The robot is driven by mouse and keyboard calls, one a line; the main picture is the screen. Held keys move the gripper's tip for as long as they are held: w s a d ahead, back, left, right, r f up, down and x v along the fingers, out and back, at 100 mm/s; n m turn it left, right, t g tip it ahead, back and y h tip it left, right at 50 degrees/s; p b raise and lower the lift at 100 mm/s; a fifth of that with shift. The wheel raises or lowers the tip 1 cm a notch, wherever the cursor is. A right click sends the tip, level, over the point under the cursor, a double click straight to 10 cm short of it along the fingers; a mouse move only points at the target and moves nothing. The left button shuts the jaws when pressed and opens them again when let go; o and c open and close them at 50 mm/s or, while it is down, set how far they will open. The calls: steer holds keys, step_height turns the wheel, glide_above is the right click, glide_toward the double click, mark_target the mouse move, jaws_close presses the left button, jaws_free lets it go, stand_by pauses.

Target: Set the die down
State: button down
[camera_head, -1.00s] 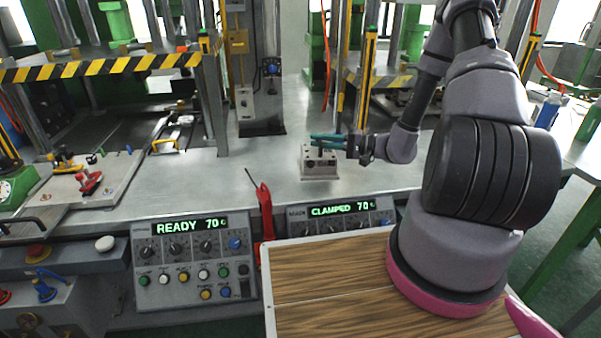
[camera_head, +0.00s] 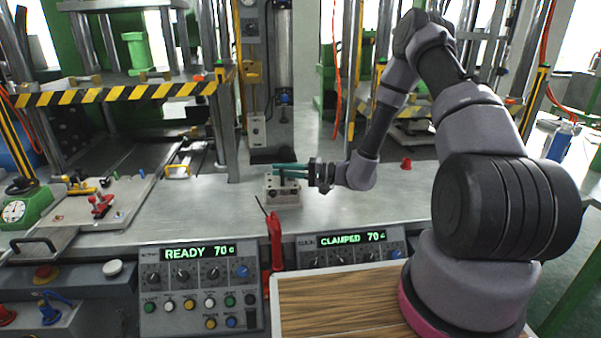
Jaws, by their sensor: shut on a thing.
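The die (camera_head: 283,193) is a small grey metal block with dark holes in its front face. It sits level, low over the steel bench (camera_head: 200,213), near its front edge and above the gap between the two control panels. My gripper (camera_head: 288,171) reaches in from the right with teal fingers and is shut on the upper part of the die. I cannot tell whether the die's underside touches the bench.
The left panel (camera_head: 199,285) reads READY 70 and the right panel (camera_head: 352,248) reads CLAMPED 70. A red tool (camera_head: 275,240) stands at the bench edge just in front of the die. A press with a striped guard (camera_head: 115,93) stands left. Bare bench lies left of the die.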

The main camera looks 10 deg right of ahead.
mark_target(275, 179)
steer(key=shift+x, duration=1.1)
steer(key=shift+w+a+f, duration=0.1)
steer(key=shift+a+f, duration=0.05)
steer(key=shift+a, duration=0.1)
steer(key=shift+f, duration=1.55)
steer(key=shift+d, duration=0.1)
steer(key=c, duration=0.9)
jaws_free()
steer(key=shift+f, duration=0.1)
